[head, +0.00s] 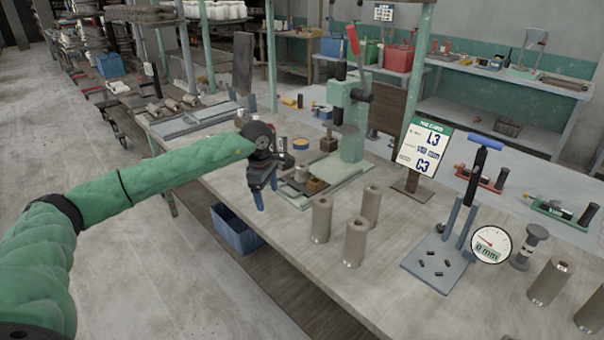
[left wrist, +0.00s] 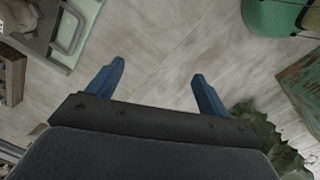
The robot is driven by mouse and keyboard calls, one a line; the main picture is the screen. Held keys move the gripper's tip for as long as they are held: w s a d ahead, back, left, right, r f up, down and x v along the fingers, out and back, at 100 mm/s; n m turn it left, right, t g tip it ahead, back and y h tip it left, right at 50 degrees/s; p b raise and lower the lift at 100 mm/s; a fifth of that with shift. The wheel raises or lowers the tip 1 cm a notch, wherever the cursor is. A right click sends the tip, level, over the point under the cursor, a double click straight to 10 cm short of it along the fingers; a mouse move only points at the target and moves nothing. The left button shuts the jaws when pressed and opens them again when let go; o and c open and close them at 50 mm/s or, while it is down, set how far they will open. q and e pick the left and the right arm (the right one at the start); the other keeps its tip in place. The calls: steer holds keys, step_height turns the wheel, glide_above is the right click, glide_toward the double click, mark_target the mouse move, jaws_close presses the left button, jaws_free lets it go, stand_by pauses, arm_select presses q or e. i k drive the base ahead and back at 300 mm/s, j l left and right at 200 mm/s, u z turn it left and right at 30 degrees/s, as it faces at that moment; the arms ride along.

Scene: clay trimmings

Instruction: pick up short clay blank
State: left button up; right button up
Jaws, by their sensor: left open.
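Several grey-brown clay cylinders stand upright on the workbench in the head view. Three of them, one at the left (head: 322,220), one in front (head: 355,242) and one behind (head: 371,205), form a group at mid-bench. I cannot tell which is the short blank. My left gripper (head: 266,197) is open and empty, left of the group of three. Its blue fingers (left wrist: 158,82) are apart in the left wrist view, with bare pale surface between them. My right gripper is not in view.
A green press (head: 349,125) stands behind the group. A sign card (head: 422,148), a blue-handled stand (head: 440,265) and a dial gauge (head: 490,244) are to the right. More cylinders (head: 548,281) stand at far right. A blue bin (head: 236,232) is below the bench edge.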

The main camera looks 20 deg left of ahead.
mark_target(301, 169)
steer(key=i, duration=1)
